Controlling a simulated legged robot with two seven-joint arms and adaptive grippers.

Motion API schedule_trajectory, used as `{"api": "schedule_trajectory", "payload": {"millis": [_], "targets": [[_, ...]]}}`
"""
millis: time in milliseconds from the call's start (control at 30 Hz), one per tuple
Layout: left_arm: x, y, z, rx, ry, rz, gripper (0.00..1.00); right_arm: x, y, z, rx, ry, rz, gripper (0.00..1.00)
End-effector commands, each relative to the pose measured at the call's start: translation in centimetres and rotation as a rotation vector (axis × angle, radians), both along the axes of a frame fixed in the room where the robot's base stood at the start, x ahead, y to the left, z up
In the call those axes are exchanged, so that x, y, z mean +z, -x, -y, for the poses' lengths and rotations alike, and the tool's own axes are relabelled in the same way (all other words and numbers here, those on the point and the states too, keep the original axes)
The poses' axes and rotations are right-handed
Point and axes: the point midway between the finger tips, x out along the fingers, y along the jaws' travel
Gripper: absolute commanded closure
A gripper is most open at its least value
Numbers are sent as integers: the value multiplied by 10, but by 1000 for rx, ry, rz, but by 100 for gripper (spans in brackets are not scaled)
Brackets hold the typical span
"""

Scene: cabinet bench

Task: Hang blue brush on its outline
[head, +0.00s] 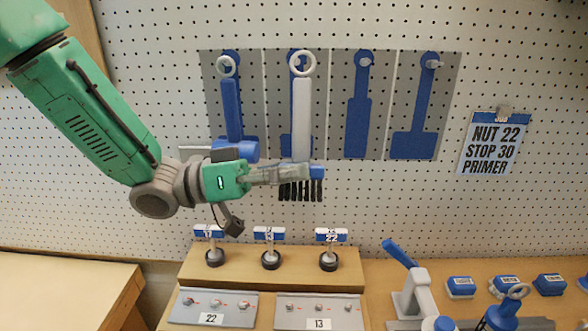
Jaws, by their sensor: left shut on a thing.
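The brush (302,115) is upright in front of the pegboard, with a pale handle, a white ring at its top, a blue head and black bristles pointing down. My left gripper (300,174) is shut on its lower part, reaching in from the left. The second grey panel (275,85) from the left, with a blue outline, lies behind the brush. The brush covers most of that outline. I cannot tell whether the ring is around the hook or only in front of it. My right gripper is not in view.
A blue tool (231,105) shows on the first panel. Two right panels show bare blue outlines (359,120) (415,140) with hooks. A paper sign (492,145) hangs at right.

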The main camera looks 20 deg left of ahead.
Motion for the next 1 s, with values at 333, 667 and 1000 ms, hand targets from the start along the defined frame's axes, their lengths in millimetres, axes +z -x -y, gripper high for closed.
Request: {"api": "schedule_trajectory", "payload": {"millis": [333,667,1000], "targets": [[-4,-23,-10,2,3,0,96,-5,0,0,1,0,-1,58],[-5,-41,-8,2,-2,0,96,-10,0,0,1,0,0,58],[-7,-61,-19,3,2,0,96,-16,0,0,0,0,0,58]]}}
